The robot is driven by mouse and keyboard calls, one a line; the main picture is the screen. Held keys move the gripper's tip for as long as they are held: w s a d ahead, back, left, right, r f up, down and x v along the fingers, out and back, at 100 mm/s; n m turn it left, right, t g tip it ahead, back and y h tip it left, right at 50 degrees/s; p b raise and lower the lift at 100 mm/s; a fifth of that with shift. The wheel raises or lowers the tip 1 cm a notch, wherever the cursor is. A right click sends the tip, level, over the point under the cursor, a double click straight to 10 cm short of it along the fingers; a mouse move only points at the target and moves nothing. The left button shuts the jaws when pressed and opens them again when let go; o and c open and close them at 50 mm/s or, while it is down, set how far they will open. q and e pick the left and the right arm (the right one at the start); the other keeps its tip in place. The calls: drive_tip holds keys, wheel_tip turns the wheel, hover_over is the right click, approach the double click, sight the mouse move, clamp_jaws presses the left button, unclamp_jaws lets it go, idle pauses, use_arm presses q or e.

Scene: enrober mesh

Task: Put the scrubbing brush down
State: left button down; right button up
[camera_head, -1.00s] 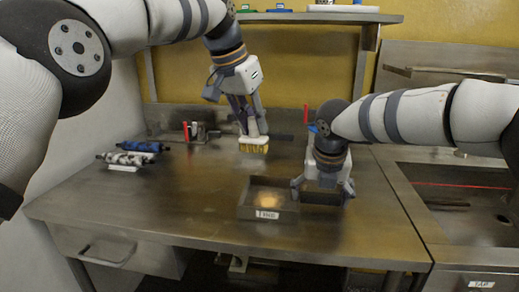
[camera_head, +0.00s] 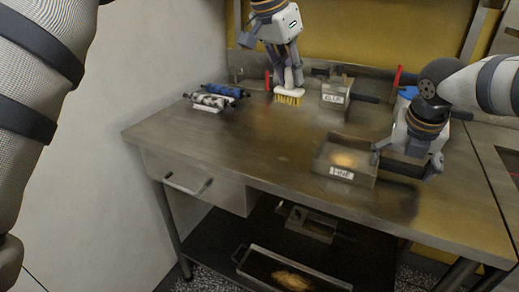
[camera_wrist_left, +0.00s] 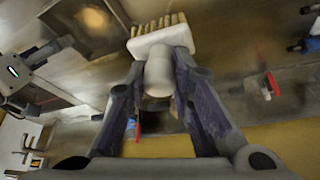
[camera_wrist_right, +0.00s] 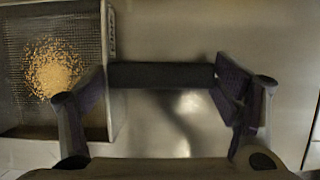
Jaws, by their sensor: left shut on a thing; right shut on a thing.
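The scrubbing brush (camera_head: 288,98) has a white body and yellow bristles. My left gripper (camera_head: 287,82) is shut on its white grip and holds it bristles down at the back of the steel table (camera_head: 240,150). I cannot tell whether the bristles touch the tabletop. In the left wrist view the brush (camera_wrist_left: 160,44) sits between the fingers. My right gripper (camera_head: 408,160) is shut on a dark handle (camera_wrist_right: 160,75) on the right side of a mesh tray (camera_head: 334,173) that contains tan crumbs. The tray stands near the table's front right.
A labelled metal box (camera_head: 335,98) with a dark handle stands right of the brush. Blue and mottled rollers (camera_head: 213,100) lie to its left. A red-handled item (camera_head: 268,82) is behind it. The left-middle tabletop is clear. More trays (camera_head: 290,270) rest below the table.

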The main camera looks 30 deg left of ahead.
use_arm(q)
drive_tip(key=s+a+f, duration=0.3)
drive_tip(key=s+a, duration=0.1)
drive_tip(key=a, duration=0.3)
wheel_tip(320, 180, down, 10)
drive_tip(key=shift+a+r, duration=0.15)
drive_tip(key=shift+r, duration=0.1)
drive_tip(key=shift+f, duration=0.1)
drive_tip(key=c, duration=1.4)
unclamp_jaws()
drive_tip(key=shift+f, duration=0.1)
drive_tip(key=shift+w+r, duration=0.1)
drive_tip(key=shift+r, duration=0.15)
drive_tip(key=v, duration=1.2)
drive_tip(key=shift+a, duration=0.1)
